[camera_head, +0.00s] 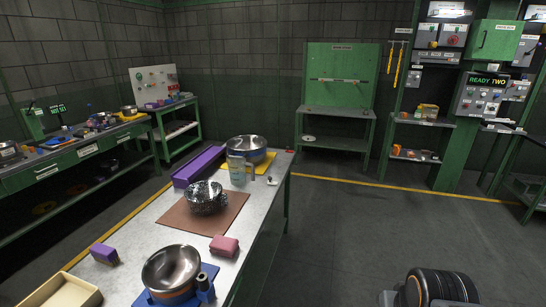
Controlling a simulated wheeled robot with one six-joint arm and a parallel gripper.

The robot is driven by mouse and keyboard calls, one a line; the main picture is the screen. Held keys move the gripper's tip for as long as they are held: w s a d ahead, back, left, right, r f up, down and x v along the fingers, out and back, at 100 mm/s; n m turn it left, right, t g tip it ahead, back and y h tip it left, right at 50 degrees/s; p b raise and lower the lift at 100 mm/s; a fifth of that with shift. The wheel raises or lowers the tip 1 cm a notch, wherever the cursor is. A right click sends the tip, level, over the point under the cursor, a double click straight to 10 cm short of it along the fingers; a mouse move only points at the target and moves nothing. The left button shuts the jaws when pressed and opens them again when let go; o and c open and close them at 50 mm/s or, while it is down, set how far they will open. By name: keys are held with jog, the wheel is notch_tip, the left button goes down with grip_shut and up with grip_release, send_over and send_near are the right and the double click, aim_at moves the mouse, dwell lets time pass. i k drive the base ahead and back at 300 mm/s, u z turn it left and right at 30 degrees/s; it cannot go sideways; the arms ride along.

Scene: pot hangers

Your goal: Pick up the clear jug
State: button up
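The clear jug (237,171) stands upright towards the far end of the metal-topped workbench (144,228). It looks see-through with a faint greenish tint, and a handle seems to be on its right side. A steel bowl (246,143) sits close behind it. My gripper is not in view.
Nearer are a pink block (224,246), a steel bowl (171,270) on a blue base, a purple block (104,254) and a cream tray (62,292). Open floor (340,235) lies right of the bench.

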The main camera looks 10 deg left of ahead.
aim_at(237, 165)
jog(key=i, duration=3.45)
jog(key=u, duration=3.25)
